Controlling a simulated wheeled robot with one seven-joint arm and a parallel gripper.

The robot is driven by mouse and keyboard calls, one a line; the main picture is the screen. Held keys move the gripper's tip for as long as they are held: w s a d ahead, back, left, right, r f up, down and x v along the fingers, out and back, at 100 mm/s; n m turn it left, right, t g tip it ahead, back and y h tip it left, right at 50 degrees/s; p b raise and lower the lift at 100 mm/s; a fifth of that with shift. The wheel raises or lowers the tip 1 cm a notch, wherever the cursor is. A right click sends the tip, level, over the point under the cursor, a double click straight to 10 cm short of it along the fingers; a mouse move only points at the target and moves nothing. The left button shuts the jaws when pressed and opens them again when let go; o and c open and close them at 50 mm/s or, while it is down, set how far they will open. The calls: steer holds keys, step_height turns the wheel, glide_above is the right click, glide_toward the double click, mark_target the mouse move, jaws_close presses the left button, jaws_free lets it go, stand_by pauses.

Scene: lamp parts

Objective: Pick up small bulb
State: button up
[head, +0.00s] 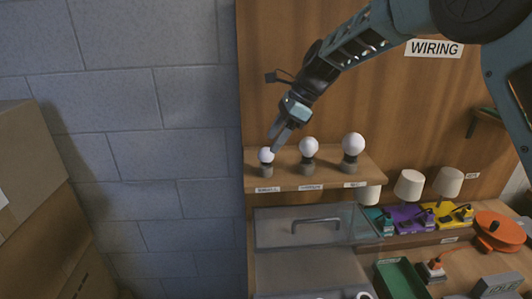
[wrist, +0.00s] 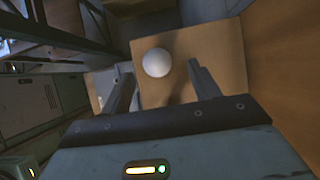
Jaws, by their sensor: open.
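The small bulb (head: 266,155) is a white globe upright in a grey socket (head: 267,170) at the left end of a wooden shelf (head: 330,177). My gripper (head: 276,141) is open and reaches down from the upper right, with its fingertips just above the small bulb. In the wrist view, a white bulb (wrist: 156,63), seemingly the small one, shows between and just beyond the two open fingertips. The jaws hold nothing. Whether a finger touches the bulb cannot be told. A medium bulb (head: 309,148) and a large bulb (head: 353,144) stand to its right.
A grey-lidded bin (head: 300,227) with a handle is below the shelf. Lampshades (head: 409,185), coloured bases (head: 404,217) and a green tray (head: 400,280) are at the lower right. The wooden back panel (head: 290,50) is behind the bulbs. Cardboard boxes (head: 35,200) stand far left.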

mark_target(266, 155)
steer(key=shift+s+p+x, duration=0.15)
steer(key=shift+p+x, duration=0.65)
steer(key=shift+x, duration=0.7)
steer(key=shift+s+p+x, duration=0.15)
steer(key=shift+p+x, duration=0.65)
steer(key=shift+x, duration=0.65)
steer(key=shift+d, duration=0.15)
steer(key=c, duration=0.9)
